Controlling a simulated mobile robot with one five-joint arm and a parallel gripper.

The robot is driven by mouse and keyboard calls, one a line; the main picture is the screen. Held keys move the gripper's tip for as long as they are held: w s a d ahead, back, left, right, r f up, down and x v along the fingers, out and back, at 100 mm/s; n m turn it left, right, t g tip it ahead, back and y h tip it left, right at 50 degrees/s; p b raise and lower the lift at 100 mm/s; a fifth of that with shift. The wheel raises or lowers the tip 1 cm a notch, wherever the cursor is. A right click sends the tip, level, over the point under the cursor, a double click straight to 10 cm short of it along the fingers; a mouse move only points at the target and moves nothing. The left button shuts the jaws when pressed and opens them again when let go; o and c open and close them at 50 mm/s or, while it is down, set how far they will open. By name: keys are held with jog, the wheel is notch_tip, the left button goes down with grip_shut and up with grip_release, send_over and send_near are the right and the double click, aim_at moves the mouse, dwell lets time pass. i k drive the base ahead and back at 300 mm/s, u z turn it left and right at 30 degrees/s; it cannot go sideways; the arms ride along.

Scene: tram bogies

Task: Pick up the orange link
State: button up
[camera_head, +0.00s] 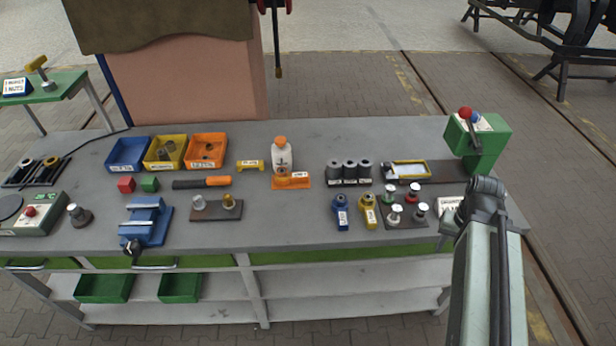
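The orange link (291,180) lies on the grey workbench near its middle, just in front of a white bottle with an orange cap (282,155). It is a flat orange piece with a pale label on its right part and a raised round part near its middle. My arm rises at the right side of the view, well to the right of the link. I cannot make out the fingers of my gripper.
Blue, yellow and orange bins (207,150) stand behind left. A yellow bracket (250,166) lies left of the bottle, and grey cylinders (350,172) stand to the right. An orange-handled tool (203,182) lies left of the link. Bare bench (285,222) lies in front.

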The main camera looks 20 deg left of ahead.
aim_at(302, 177)
jog(key=z, duration=0.15)
jog(key=k, duration=1.4)
jog(key=u, duration=1.7)
jog(key=i, duration=2)
jog(key=u, duration=0.05)
